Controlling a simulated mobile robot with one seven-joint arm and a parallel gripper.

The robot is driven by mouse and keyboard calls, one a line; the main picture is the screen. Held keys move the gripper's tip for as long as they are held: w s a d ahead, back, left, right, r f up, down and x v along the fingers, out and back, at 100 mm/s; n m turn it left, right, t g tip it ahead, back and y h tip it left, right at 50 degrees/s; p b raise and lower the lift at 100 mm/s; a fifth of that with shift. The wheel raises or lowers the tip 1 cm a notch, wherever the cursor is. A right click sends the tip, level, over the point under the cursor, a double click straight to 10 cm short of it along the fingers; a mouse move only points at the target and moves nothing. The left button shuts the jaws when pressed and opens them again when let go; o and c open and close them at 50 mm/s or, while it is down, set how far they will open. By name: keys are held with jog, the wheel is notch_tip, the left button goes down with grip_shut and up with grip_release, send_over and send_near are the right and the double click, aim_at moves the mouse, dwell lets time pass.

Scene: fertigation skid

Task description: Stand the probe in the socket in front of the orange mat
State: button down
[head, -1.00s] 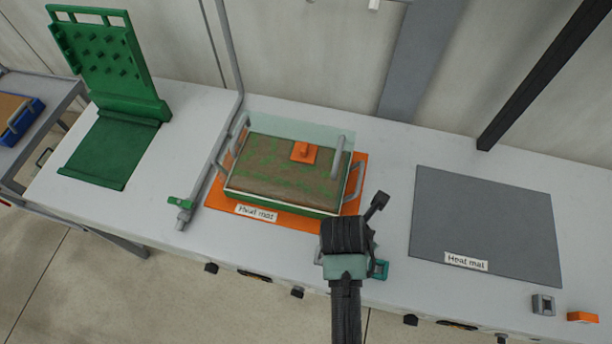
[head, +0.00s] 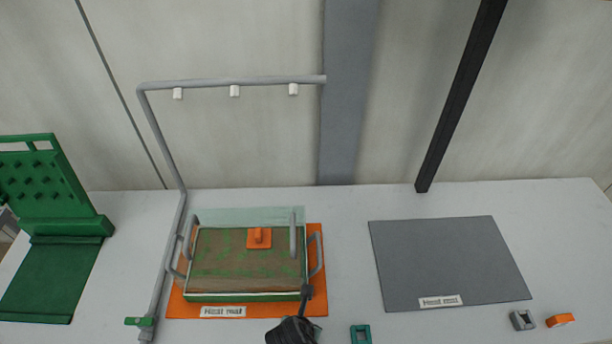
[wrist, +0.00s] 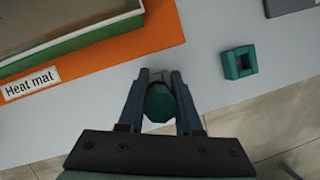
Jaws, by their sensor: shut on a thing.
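My gripper (wrist: 160,80) is shut on the probe (wrist: 160,104), seen in the wrist view as a dark teal, round-ended piece between the two fingers. The rest of the probe is hidden. A teal square socket (head: 360,334) with an opening stands to the right, in front of the orange mat's right side. It also shows in the wrist view (wrist: 239,63), right of the fingers and apart from the probe.
A soil tray (head: 245,297) with handles, a clear back panel and an orange block (head: 259,238) sits on the orange mat. A grey pipe frame (head: 160,140) rises at left. Right are a grey mat (head: 450,262), a grey socket (head: 522,320) and an orange piece (head: 560,320).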

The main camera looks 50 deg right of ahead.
jog(key=shift+f, duration=0.4)
jog(key=shift+f, duration=0.1)
jog(key=c, duration=0.6)
grip_release()
jog(key=v, duration=1.2)
jog(key=shift+p, duration=0.35)
